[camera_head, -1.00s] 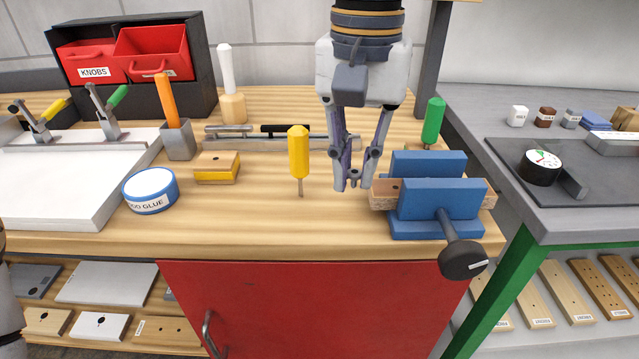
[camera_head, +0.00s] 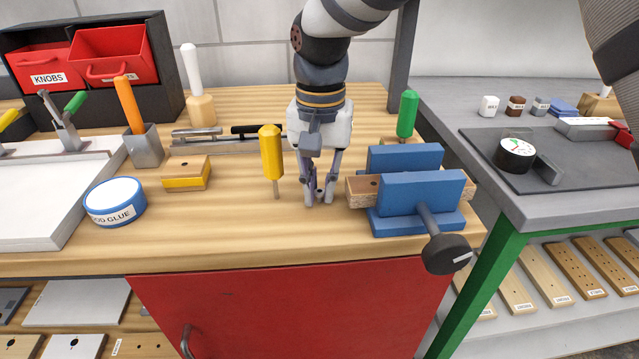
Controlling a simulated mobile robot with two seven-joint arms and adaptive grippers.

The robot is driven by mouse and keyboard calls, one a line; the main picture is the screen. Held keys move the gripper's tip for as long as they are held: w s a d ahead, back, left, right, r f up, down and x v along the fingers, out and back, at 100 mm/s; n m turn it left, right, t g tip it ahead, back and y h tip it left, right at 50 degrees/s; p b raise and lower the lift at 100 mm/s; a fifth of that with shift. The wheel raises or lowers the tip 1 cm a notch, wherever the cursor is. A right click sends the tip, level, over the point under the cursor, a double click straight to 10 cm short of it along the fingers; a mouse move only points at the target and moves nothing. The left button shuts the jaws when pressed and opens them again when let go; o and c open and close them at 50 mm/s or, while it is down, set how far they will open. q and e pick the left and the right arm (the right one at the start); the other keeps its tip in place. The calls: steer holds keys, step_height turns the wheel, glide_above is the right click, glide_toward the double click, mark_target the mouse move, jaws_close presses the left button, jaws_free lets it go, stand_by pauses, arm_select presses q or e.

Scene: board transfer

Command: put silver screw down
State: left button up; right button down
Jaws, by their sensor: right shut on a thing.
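My right gripper (camera_head: 319,198) points down close to the bench top (camera_head: 240,235), between the yellow-handled screwdriver (camera_head: 271,155) and the blue vise (camera_head: 425,200). Its fingers are close together on something small. The silver screw itself is too small to make out between the fingertips. The vise holds a wooden board (camera_head: 360,190) with a hole in its top, just right of the fingers, which look apart from it. My left gripper is out of view.
A green-handled tool (camera_head: 407,113) stands behind the vise. A wooden block (camera_head: 186,174), a glue tub (camera_head: 115,201) and metal tools (camera_head: 225,140) lie to the left. The bench front is clear. A grey side table (camera_head: 540,200) is at right.

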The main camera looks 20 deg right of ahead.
steer(key=c, duration=1.6)
jaws_free()
steer(key=shift+f, duration=0.1)
